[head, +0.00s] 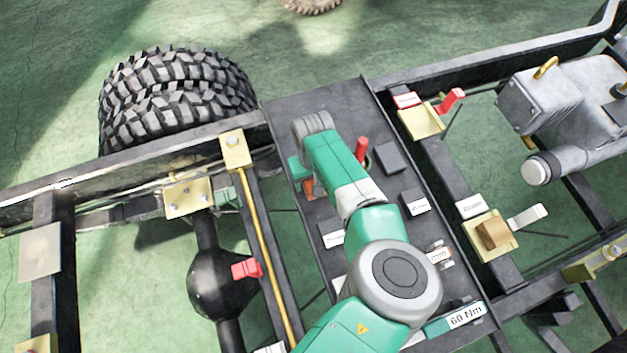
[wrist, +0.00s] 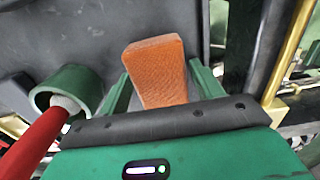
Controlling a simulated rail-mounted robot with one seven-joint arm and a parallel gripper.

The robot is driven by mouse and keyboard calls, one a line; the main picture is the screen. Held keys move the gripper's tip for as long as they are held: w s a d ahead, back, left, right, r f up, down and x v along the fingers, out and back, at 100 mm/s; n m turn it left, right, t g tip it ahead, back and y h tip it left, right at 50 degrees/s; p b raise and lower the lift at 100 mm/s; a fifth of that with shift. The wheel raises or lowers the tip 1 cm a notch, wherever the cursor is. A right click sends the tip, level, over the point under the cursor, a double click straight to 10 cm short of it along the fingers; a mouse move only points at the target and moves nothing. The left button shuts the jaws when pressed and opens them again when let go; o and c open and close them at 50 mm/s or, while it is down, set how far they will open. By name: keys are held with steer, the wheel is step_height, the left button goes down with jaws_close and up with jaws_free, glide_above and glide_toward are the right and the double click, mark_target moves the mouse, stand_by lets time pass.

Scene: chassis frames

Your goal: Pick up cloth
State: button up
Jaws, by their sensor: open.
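An orange-brown, leathery-textured piece (wrist: 155,68) stands between the two green fingers of my gripper (wrist: 160,88) in the wrist view. It looks like a folded cloth or pad, but I cannot be sure. The fingers are open, one on each side of it, and its lower end is hidden behind the gripper body. In the head view a small part of the orange piece (head: 308,187) shows beside my gripper (head: 300,172), over the dark tray. My arm hides much of the tray there.
A red handle (wrist: 38,138) rises from a green cup (wrist: 68,88) close at the left. The dark tray (head: 320,97) also carries a black block (head: 390,157) and labelled items. Black frame rails and a yellow pipe (head: 265,235) run alongside. A tyre (head: 175,95) is at upper left.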

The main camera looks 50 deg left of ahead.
steer(key=c, duration=0.7)
steer(key=shift+c, duration=0.2)
steer(key=shift+r, duration=0.15)
steer(key=shift+r, duration=0.3)
steer(key=r, duration=0.1)
steer(key=r+p, duration=0.2)
steer(key=shift+s+d, duration=0.2)
steer(key=shift+d, duration=0.05)
steer(key=s+d+p, duration=0.1)
steer(key=s+d, duration=0.2)
steer(key=d, duration=0.1)
steer(key=s+d+p, duration=0.1)
steer(key=s+d, duration=0.2)
steer(key=d, duration=0.1)
steer(key=s+d+r+p, duration=0.1)
steer(key=s+d+p, duration=0.1)
steer(key=s+d, duration=0.1)
steer(key=shift+d, duration=0.75)
